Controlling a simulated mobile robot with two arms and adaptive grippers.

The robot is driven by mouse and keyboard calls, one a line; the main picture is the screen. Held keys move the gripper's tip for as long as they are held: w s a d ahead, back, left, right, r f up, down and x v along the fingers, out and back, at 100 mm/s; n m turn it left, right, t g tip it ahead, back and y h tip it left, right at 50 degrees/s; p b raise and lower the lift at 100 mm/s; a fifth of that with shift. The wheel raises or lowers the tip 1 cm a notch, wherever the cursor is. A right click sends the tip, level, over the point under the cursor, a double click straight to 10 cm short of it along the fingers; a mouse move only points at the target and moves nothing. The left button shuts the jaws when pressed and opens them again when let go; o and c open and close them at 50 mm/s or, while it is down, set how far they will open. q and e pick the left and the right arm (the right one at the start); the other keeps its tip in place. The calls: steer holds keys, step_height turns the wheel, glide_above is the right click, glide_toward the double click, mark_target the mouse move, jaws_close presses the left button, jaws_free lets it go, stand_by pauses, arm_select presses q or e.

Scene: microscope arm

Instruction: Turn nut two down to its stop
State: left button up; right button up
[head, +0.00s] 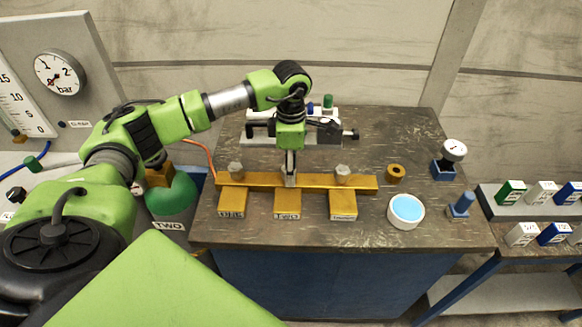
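A brass-coloured bar (320,183) lies across several brass blocks on the bench. Nut two, at the bar's middle above that block, is mostly hidden by my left gripper. My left gripper (290,178) points straight down there, its tip at the bar. I see it nearly edge-on, so the gap between its fingers and any hold on the nut cannot be made out. Grey hex nuts stand on the bar to the left (235,170) and right (343,172). My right gripper is not in view.
A dark fixture (328,131) stands behind the bar. To the right are a brass ring (395,173), a dish with blue inside (405,211), a gauge (454,151) and a blue peg (461,205). A green tank (172,199) stands left of the bench (400,130).

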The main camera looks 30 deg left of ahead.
arm_select(q)
steer(key=shift+r, duration=0.1)
step_height(320, 180, up, 12)
stand_by(0.5)
stand_by(0.5)
